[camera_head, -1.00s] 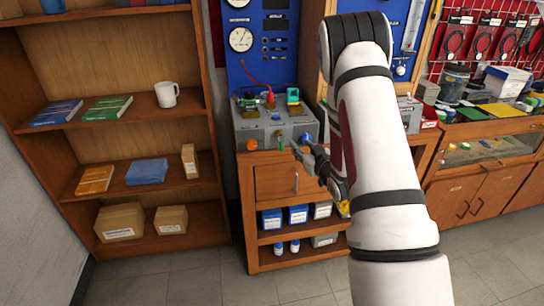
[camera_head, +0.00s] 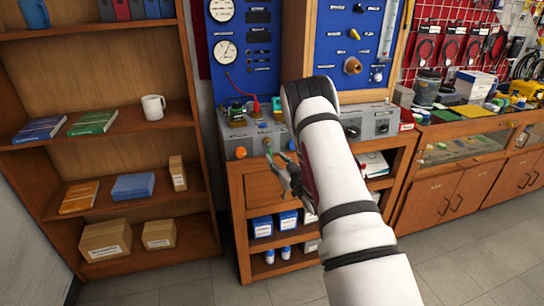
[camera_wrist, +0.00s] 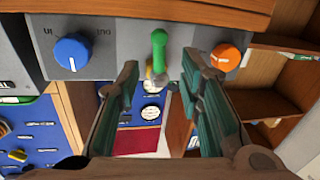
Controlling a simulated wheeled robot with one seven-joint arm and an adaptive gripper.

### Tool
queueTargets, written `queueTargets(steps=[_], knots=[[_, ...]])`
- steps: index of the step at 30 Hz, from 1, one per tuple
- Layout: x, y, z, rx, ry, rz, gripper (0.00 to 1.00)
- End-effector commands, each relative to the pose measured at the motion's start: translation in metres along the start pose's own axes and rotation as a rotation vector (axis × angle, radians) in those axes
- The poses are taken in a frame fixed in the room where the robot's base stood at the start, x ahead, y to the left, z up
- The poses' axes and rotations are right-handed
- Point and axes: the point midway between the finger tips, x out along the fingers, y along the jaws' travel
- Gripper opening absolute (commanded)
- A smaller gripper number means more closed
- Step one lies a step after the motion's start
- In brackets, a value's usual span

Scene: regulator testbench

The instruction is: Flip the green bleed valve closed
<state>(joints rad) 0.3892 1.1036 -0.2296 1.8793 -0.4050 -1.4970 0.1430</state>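The green bleed valve (camera_wrist: 158,50) is a small lever on the front face of a grey regulator box (camera_wrist: 125,20). In the head view the green valve (camera_head: 267,145) shows small, between an orange knob (camera_head: 240,152) and a blue knob (camera_head: 291,145). My gripper (camera_wrist: 160,80) is open and empty, with one dark green finger on each side of the lever in the wrist view. No contact with the lever is visible. In the head view my gripper (camera_head: 279,163) is just below and in front of the box face.
In the wrist view the blue knob (camera_wrist: 72,52) and orange knob (camera_wrist: 225,57) flank the lever; the picture is upside down. A wooden cabinet (camera_head: 262,190) stands below the box. A bookshelf (camera_head: 110,140) is at the left and a workbench (camera_head: 470,180) at the right.

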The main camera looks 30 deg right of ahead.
Motion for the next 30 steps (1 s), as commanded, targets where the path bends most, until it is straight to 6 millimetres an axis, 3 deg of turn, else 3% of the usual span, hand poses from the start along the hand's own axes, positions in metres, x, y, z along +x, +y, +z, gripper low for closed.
queueTargets(steps=[3,9,20,24,30], knots=[[0.019,0.000,0.000,0.000,0.002,0.001,0.34],[0.038,0.000,0.000,-0.001,0.000,0.000,0.34],[0.042,0.001,0.000,0.000,-0.001,0.001,0.34],[0.041,0.001,0.000,0.000,-0.001,0.001,0.02],[0.041,0.001,0.000,0.003,0.000,0.002,0.00]])
